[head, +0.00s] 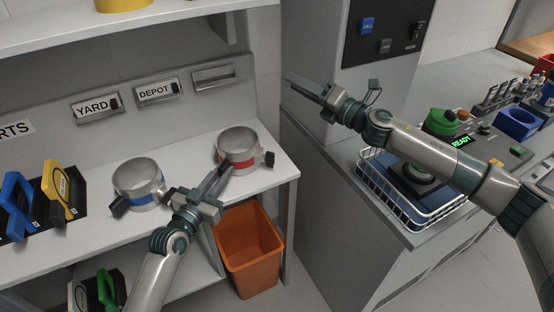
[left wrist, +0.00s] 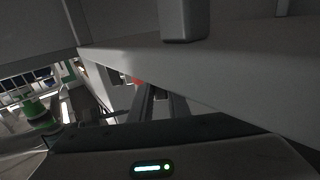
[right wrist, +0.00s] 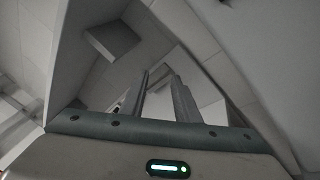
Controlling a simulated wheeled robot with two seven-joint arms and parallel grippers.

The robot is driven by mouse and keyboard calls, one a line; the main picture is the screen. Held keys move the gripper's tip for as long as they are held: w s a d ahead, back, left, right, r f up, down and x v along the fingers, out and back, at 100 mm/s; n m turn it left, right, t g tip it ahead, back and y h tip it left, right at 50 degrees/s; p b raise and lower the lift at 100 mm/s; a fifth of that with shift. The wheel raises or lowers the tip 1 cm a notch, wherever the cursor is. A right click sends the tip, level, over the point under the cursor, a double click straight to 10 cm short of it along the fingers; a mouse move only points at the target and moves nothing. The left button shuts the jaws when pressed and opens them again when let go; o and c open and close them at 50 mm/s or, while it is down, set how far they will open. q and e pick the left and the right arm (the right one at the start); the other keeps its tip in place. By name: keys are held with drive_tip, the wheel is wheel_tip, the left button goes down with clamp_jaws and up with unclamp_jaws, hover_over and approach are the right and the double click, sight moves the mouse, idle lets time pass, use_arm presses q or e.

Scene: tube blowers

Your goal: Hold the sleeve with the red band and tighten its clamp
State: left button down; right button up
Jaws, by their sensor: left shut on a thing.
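The sleeve with the red band (head: 237,145) is a grey metal ring standing upright on the white bench near its right end. Its dark clamp knob (head: 269,159) sticks out on the right side. My left gripper (head: 223,172) reaches it from the front and is shut on its near side. In the left wrist view a small patch of the red band (left wrist: 138,82) shows by the fingertips, and the rest is hidden. My right gripper (head: 296,83) is empty, raised beside the grey cabinet, away from the sleeve. A gap shows between its fingers in the right wrist view (right wrist: 160,75).
A sleeve with a blue band (head: 140,183) stands left of my left gripper. Blue and yellow handled tools (head: 62,190) are further left. An orange bin (head: 250,250) stands below the bench's right end. A white wire basket (head: 400,205) lies under my right arm.

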drive_tip(key=s+d+f+n+g+y, duration=0.1)
drive_tip(key=s+f+n+g, duration=0.4)
drive_tip(key=s+f+n, duration=0.3)
drive_tip(key=n+g+h, duration=0.2)
drive_tip(key=n+g, duration=0.1)
drive_tip(key=n, duration=0.3)
approach(274, 159)
drive_tip(key=d, duration=0.3)
drive_tip(key=shift+s+a+r, duration=0.15)
drive_tip(key=shift+s+r, duration=0.05)
drive_tip(key=shift+s, duration=0.2)
drive_tip(key=shift+a, duration=0.15)
drive_tip(key=x, duration=1.1)
drive_tip(key=shift+w+a, duration=0.15)
drive_tip(key=shift+a, duration=0.2)
clamp_jaws()
